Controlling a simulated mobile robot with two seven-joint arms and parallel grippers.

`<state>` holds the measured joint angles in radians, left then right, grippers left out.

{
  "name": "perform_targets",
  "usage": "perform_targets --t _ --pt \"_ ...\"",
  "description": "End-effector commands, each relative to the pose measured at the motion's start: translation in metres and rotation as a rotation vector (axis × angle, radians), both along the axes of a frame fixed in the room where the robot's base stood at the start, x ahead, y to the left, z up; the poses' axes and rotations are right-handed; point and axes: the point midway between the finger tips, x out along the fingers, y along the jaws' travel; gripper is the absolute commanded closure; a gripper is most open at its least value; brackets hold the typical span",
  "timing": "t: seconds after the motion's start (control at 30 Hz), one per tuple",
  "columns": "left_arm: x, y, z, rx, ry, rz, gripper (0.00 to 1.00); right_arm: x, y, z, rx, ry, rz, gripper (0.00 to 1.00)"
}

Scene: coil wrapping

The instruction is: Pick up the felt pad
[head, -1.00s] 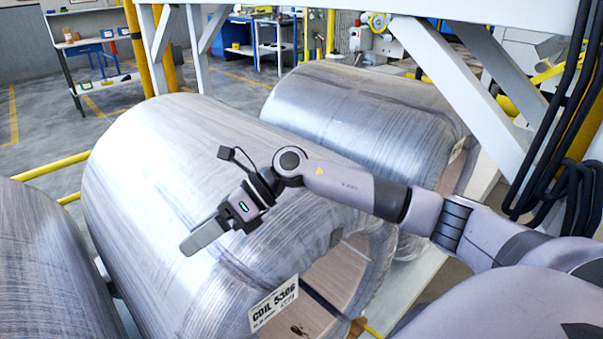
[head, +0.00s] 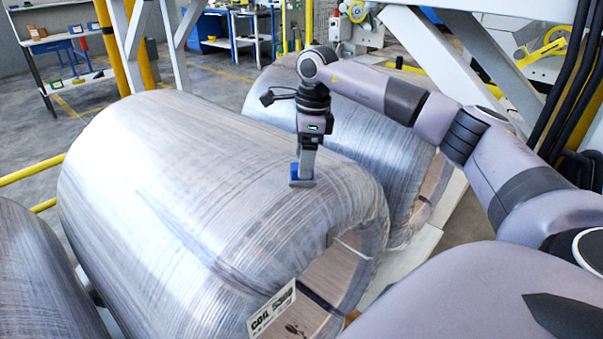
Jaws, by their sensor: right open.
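A small blue block, which looks like the felt pad (head: 295,172), is on the upper right part of the middle wrapped coil (head: 190,190). My right gripper (head: 303,177) points down at the coil top, with its grey fingers right at the blue piece and partly covering it. The gripper is open. I cannot tell whether the fingers touch the pad. My left gripper is not in view.
A second wrapped coil (head: 350,110) lies behind to the right, and another coil (head: 40,270) is at the lower left. White frame legs (head: 137,45) and a yellow rail (head: 30,172) stand around them. A label (head: 271,311) hangs at the middle coil's front end.

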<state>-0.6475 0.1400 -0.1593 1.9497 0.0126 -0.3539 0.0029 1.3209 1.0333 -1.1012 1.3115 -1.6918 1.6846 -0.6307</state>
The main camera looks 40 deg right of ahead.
Motion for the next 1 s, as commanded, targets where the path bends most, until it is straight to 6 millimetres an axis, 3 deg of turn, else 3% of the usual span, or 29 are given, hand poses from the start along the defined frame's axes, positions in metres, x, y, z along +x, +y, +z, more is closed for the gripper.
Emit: perform_targets --t 0.2,0.47,0.67,0.73,0.77,1.0 --pt "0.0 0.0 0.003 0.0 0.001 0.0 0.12 0.003 0.004 -0.028 0.0 0.002 0.001 0.22" --pt "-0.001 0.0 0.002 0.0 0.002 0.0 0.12 0.004 0.004 -0.03 0.002 -0.001 0.001 0.22" --pt "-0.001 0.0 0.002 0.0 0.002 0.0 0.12 0.004 0.004 -0.03 0.002 -0.001 0.001 0.83" --pt "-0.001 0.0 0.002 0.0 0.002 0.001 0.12 0.004 0.004 -0.03 0.002 -0.001 0.001 0.83" --pt "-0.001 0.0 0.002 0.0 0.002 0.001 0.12 0.004 0.004 -0.03 0.002 -0.001 0.001 0.88" --pt "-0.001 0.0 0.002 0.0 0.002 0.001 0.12 0.004 0.004 -0.028 0.003 -0.001 0.001 0.88"
